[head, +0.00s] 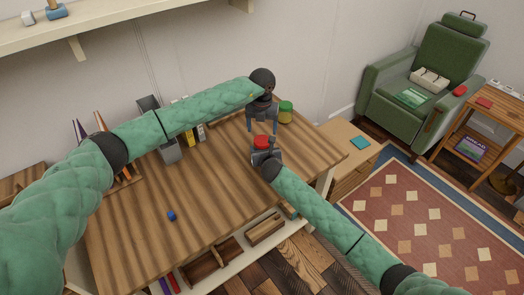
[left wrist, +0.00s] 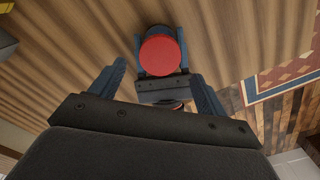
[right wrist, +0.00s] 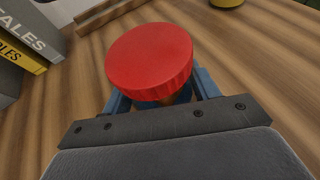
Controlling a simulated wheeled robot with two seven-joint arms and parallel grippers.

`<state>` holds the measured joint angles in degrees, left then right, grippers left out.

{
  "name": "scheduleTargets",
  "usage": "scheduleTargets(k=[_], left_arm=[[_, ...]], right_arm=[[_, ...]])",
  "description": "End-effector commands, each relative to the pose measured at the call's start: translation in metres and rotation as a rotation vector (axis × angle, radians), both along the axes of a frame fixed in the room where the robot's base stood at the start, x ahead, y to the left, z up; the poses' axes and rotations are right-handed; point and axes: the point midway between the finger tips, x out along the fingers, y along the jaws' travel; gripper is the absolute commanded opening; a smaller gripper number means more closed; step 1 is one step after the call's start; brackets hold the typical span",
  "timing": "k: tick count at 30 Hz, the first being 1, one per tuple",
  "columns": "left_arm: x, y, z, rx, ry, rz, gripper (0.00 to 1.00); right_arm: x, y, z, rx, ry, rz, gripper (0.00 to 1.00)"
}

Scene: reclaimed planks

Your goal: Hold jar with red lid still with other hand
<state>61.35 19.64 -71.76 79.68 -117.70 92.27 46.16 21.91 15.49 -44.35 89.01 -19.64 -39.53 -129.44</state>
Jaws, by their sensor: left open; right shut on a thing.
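The jar with the red lid (head: 261,142) stands on the wooden desk (head: 205,190) near its right end. Its round red lid (right wrist: 150,57) fills the middle of the right wrist view and hides most of the jar body. My right gripper (head: 264,155) is shut on the jar below the lid, from the front side. My left gripper (head: 262,126) is open and empty, above and just behind the jar, with its fingers pointing down. In the left wrist view the red lid (left wrist: 160,56) lies beyond the open fingers, apart from them.
A jar with a green lid (head: 285,112) stands behind and right of the red-lidded jar. Books (head: 195,132) and a grey holder (head: 170,150) are at the desk's back. A small blue cube (head: 171,215) lies at the front left. The middle of the desk is clear.

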Motion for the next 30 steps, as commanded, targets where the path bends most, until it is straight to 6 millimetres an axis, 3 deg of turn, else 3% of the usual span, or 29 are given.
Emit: scheduleTargets(k=[10,22,29,30], left_arm=[[-0.001,-0.001,-0.048,-0.001,0.001,-0.001,0.75],[0.0,0.0,-0.057,0.0,-0.001,0.0,0.75],[0.0,0.0,-0.057,0.0,-0.001,0.0,0.32],[0.0,0.0,-0.057,0.0,-0.001,0.0,0.3]], right_arm=[[0.0,0.0,0.001,0.0,-0.001,0.0,0.0],[0.0,0.0,0.0,0.0,-0.001,0.0,0.0],[0.0,0.0,0.0,0.0,-0.001,0.0,0.0],[0.0,0.0,0.0,0.0,0.0,0.0,0.0]])
